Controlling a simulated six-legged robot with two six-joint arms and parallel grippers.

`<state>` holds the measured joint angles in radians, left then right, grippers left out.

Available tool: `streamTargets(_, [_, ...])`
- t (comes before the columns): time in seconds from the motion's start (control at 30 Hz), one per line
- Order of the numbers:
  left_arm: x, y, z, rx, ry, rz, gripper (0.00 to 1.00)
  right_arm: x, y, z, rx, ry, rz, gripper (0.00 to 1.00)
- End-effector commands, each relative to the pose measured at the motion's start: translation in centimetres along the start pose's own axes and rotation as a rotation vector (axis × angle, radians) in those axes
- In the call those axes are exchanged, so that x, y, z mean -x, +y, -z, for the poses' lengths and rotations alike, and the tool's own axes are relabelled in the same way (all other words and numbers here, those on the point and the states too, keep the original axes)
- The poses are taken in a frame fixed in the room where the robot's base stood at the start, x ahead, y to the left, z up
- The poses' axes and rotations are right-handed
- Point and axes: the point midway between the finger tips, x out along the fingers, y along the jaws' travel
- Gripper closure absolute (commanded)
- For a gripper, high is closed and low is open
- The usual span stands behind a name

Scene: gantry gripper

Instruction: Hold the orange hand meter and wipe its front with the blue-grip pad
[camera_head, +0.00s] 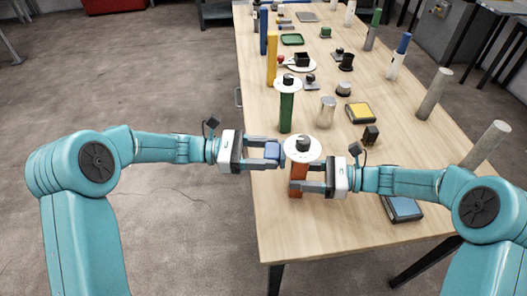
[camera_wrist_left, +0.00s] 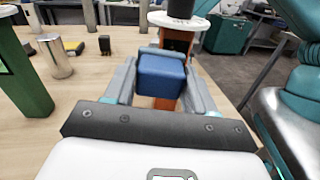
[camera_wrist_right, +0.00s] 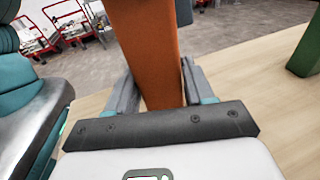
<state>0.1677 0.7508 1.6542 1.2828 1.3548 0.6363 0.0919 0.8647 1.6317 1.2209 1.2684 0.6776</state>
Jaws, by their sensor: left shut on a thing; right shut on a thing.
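The orange hand meter (camera_head: 297,177) stands upright near the table's left edge, with a white disc and black knob (camera_head: 303,147) above it. My right gripper (camera_head: 302,187) is shut on its orange body, which also shows in the right wrist view (camera_wrist_right: 149,60). My left gripper (camera_head: 278,154) is shut on the blue grip (camera_head: 271,150) of the pad. In the left wrist view the blue grip (camera_wrist_left: 162,75) sits between the fingers, right in front of the orange meter (camera_wrist_left: 176,42). The wiping face is hidden, and I cannot tell whether it touches the meter.
A green post with a white disc (camera_head: 287,110) stands just behind the meter. A metal cylinder (camera_head: 327,112), a small black block (camera_head: 371,135) and a yellow-and-black box (camera_head: 360,113) are farther right. A blue-topped box (camera_head: 403,208) lies near the right front. The table's (camera_head: 285,235) front is clear.

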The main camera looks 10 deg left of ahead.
Motion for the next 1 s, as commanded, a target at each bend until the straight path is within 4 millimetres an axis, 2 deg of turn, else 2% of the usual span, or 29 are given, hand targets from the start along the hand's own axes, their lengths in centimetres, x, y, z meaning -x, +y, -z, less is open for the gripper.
streamTargets(0.83, [-1.6, -0.1, 0.0, 0.0, -0.001, 0.0, 0.69, 0.0, 0.1, 0.2, -0.003, 0.002, -0.002, 0.7])
streamTargets(1.0, [-1.5, -1.3, -0.2, 0.001, 0.0, 0.0, 0.69, 0.0, 0.1, 0.2, -0.003, 0.002, -0.002, 0.7])
